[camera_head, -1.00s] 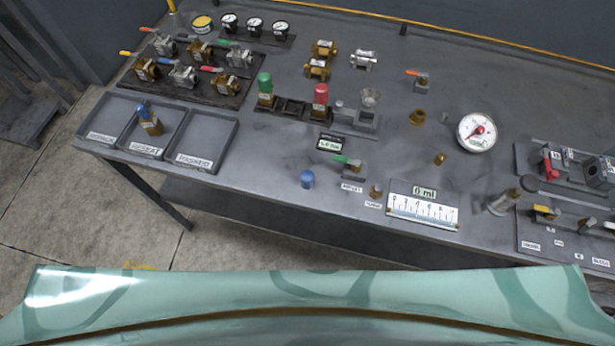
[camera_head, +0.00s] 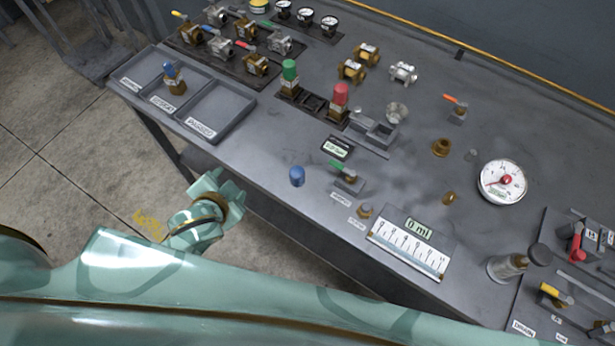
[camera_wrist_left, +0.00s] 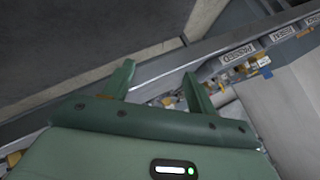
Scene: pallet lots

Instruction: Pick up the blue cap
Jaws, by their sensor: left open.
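The blue cap (camera_head: 297,176) stands upright near the front edge of the grey bench (camera_head: 262,155), left of a green-handled valve, in the head view. My left gripper (camera_head: 222,186) is below and to the left of the cap, beyond the bench's front edge and apart from it. In the left wrist view its two green fingers (camera_wrist_left: 158,84) are spread with nothing visible between them. I cannot make out the cap in that wrist view. My right gripper is not in view.
A three-part tray (camera_head: 238,125) holds a blue-handled valve (camera_head: 174,78) at left. Near the cap are the green-handled valve (camera_head: 345,175), a small brass fitting (camera_head: 365,210) and a white scale (camera_head: 408,247). A red-capped piece (camera_head: 340,97) stands behind. The bench around the cap is clear.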

